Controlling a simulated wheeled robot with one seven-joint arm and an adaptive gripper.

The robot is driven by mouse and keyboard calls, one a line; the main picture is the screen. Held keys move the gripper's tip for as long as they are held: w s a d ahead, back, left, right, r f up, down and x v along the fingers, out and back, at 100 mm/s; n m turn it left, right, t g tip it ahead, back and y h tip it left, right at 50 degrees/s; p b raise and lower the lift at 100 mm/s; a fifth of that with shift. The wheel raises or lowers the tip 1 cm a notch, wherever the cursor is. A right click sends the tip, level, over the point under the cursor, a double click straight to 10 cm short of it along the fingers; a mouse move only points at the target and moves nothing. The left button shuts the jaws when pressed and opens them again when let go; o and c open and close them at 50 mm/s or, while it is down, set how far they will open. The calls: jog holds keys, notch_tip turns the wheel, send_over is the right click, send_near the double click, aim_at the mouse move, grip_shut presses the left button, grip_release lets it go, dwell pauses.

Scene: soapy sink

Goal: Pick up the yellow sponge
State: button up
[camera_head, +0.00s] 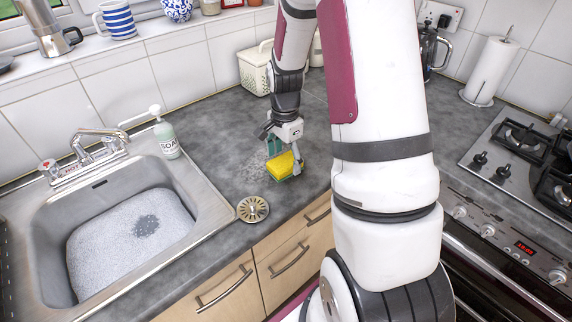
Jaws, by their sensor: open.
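The yellow sponge (280,166) lies on the grey countertop (213,139), to the right of the sink and near the counter's front edge. I cannot tell from this view whether the fingers touch the sponge. Part of the sponge's far side is hidden by my gripper.
A round metal strainer (253,209) lies at the counter's front edge. The foam-filled sink (128,238), tap (92,147) and soap bottle (166,138) are on the left. A cream basket (256,70) stands behind. The gas hob (520,150) is on the right.

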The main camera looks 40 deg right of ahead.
jog(key=shift+f, duration=0.95)
jog(key=c, duration=0.9)
jog(key=shift+r, duration=0.75)
notch_tip(320, 180, up, 2)
jog(key=shift+w+r+b, duration=0.1)
jog(key=shift+b, duration=0.2)
jog(key=shift+s+a+r+p, duration=0.35)
jog(key=shift+s+a, duration=1)
jog(key=shift+s, duration=1)
jog(key=shift+s+a+r+p, duration=0.1)
jog(key=shift+s+a+p, duration=0.3)
jog(key=shift+s+a, duration=1.45)
jog(key=shift+s+a+r+p, duration=0.35)
jog(key=shift+s+a, duration=0.45)
jog(key=shift+s, duration=2.1)
